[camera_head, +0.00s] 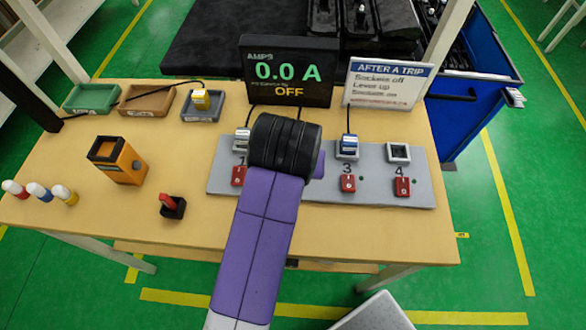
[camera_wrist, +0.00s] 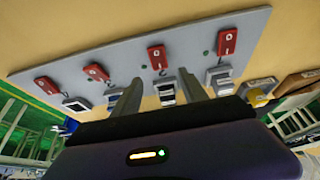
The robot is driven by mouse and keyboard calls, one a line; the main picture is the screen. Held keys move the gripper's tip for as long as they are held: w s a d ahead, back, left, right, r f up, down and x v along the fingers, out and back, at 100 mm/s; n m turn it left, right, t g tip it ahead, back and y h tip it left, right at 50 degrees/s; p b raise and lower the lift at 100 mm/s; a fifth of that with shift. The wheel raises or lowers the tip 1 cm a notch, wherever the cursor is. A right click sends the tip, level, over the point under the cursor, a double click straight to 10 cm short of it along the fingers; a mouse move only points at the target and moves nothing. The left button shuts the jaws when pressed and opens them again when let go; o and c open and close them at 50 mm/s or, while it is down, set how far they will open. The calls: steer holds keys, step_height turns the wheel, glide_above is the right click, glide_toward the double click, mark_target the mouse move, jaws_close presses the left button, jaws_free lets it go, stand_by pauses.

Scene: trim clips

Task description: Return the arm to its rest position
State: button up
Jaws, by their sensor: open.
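My purple arm (camera_head: 262,225) reaches up from the bottom of the head view, over the grey socket panel (camera_head: 375,188). Its black wrist joint (camera_head: 285,147) covers the second socket and switch, and hides my gripper's fingers. In the wrist view, my gripper (camera_wrist: 159,76) has its two grey fingers apart with nothing held between them. The panel with its row of red switches (camera_wrist: 157,57) lies beyond the fingers, and one socket (camera_wrist: 166,93) shows between them. I cannot tell the height of the fingers above the panel.
A display (camera_head: 288,72) reads 0.0 A and OFF, beside a sign (camera_head: 387,84). Plugs stand at sockets 1 (camera_head: 241,140) and 3 (camera_head: 347,146). An orange box (camera_head: 118,160), a red lever (camera_head: 170,204) and trays (camera_head: 92,97) are on the left.

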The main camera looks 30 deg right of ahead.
steer(key=shift+v, duration=0.8)
